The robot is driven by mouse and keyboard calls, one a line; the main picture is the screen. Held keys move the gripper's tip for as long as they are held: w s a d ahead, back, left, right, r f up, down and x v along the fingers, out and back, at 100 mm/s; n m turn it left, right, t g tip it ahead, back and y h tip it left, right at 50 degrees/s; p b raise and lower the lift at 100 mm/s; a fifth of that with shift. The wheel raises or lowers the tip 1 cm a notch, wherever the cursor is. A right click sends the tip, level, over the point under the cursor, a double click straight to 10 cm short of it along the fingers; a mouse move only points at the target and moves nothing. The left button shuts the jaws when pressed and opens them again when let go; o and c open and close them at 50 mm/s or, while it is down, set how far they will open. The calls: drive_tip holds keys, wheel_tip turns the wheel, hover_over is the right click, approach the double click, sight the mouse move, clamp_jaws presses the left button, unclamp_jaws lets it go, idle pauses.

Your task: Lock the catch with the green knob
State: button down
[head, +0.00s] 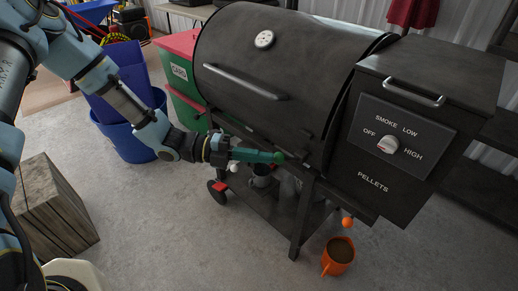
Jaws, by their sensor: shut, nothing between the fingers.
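The green knob (279,157) is a small round ball below the front edge of the black smoker grill (315,95). My gripper (266,156) reaches in from the left, with its teal fingers shut and empty. Its fingertips are at the green knob in the picture, but I cannot tell whether they touch it. The catch behind the knob is too small and too covered by the fingers to tell its position.
A white knob (234,168) shows just below my gripper, and an orange knob (347,222) hangs at the grill's lower right. A blue tub (125,139), red-and-green boxes and a wooden block (47,207) are at left.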

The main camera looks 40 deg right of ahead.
drive_tip(key=d+r+n+t+y+p, duration=0.1)
drive_tip(key=d+r+n+p, duration=0.1)
drive_tip(key=d+r+p, duration=0.5)
drive_tip(key=w+a+r+p, duration=0.1)
drive_tip(key=w+a+r, duration=0.5)
drive_tip(key=w+r, duration=0.1)
drive_tip(key=shift+w+p, duration=0.35)
drive_tip(key=shift+w, duration=0.3)
idle(0.6)
